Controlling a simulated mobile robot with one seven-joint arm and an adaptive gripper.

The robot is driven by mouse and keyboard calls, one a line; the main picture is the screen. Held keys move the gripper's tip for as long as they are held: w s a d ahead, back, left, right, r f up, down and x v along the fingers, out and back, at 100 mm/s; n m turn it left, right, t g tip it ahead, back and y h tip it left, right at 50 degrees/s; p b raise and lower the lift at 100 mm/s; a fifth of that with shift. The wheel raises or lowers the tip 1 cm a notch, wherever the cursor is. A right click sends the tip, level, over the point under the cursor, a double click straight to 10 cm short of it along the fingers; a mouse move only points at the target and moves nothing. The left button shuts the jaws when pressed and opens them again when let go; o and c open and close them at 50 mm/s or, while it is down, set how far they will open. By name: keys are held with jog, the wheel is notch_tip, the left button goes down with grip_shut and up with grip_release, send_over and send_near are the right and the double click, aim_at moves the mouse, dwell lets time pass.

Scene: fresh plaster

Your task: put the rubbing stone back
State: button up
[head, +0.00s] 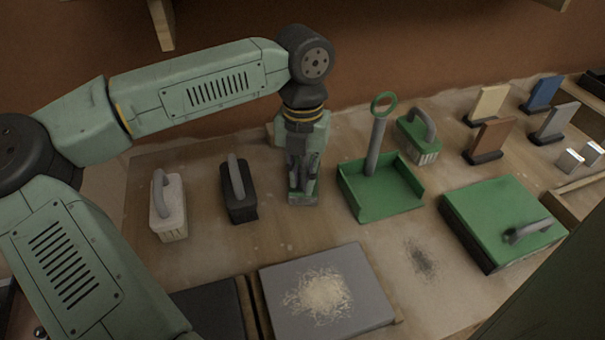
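A dark block with a grey arched handle (239,198) stands on the bench left of my gripper; it looks like the rubbing stone, though I cannot be sure. My gripper (303,198) points down just right of that block and apart from it, left of the green dustpan. Its fingertips are low, close to the bench top. I see no object held in it, but whether the fingers are open or shut is unclear. A grey board (365,308) with a pile of pale shavings (320,292) lies in front. A dark dust smudge (421,262) marks the bench to its right.
A pale brush (168,218) stands at left. The green dustpan (385,198) has an upright ringed handle, with a green brush (415,140) behind. A green box (490,215) with a grey handle sits right. Coloured sample plates (491,140) stand at the back right.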

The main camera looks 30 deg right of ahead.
jog(key=o, duration=0.4)
jog(key=shift+r, duration=0.15)
jog(key=r, duration=0.6)
jog(key=r+b, duration=0.1)
jog(key=r, duration=0.5)
jog(key=shift+w+d, duration=0.2)
